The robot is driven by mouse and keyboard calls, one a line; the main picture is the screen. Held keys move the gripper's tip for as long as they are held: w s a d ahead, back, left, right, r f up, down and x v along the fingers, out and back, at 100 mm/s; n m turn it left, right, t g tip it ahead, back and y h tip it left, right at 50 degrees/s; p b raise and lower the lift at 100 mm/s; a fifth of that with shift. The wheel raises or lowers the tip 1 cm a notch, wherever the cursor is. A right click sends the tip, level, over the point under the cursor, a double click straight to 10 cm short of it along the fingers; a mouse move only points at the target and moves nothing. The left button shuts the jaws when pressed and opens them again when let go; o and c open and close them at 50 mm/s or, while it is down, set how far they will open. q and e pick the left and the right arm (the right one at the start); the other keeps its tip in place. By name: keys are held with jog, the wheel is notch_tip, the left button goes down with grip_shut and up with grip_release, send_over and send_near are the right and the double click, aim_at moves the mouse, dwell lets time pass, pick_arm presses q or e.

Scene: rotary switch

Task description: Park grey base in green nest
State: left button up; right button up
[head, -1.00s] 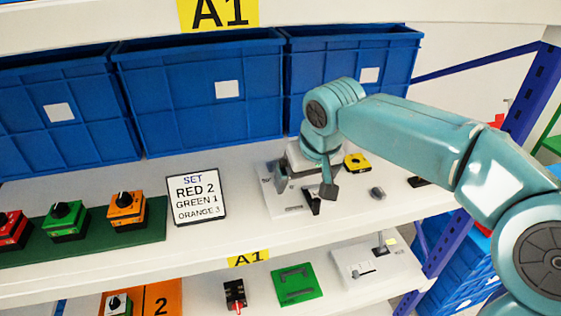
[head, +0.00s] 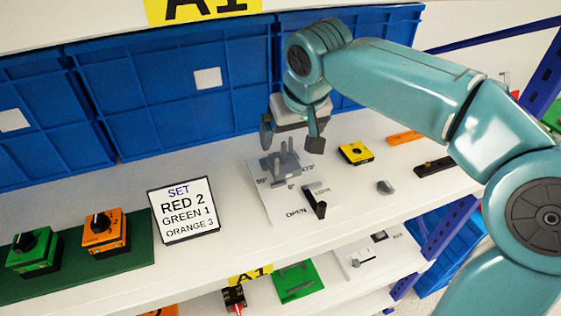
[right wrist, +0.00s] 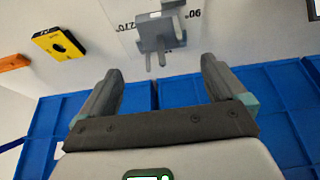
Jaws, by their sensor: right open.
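A grey base with upright prongs (head: 281,165) sits on a white panel with angle marks (head: 283,211) on the upper shelf. It also shows at the top of the right wrist view (right wrist: 160,35). My right gripper (head: 291,140) is open and empty, just behind and above the grey base. In the right wrist view, its two fingers (right wrist: 160,75) are spread wide, with the base beyond their tips and nothing between them. A green plate with a grey shape on it (head: 298,281), likely the green nest, lies on the lower shelf. My left gripper is not in view.
Blue bins (head: 170,95) stand close behind the gripper. A black lever (head: 316,203) rises from the white panel. A yellow block (head: 356,153) and a small grey knob (head: 385,187) lie to the right. A sign (head: 184,209) stands left. The upper shelf's front edge overhangs the lower shelf.

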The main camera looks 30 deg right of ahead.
aim_at(285, 156)
jog(key=x, duration=1)
jog(key=shift+s+a+f, duration=0.1)
jog(key=shift+f, duration=0.05)
jog(key=shift+s, duration=0.15)
jog(key=c, duration=1.2)
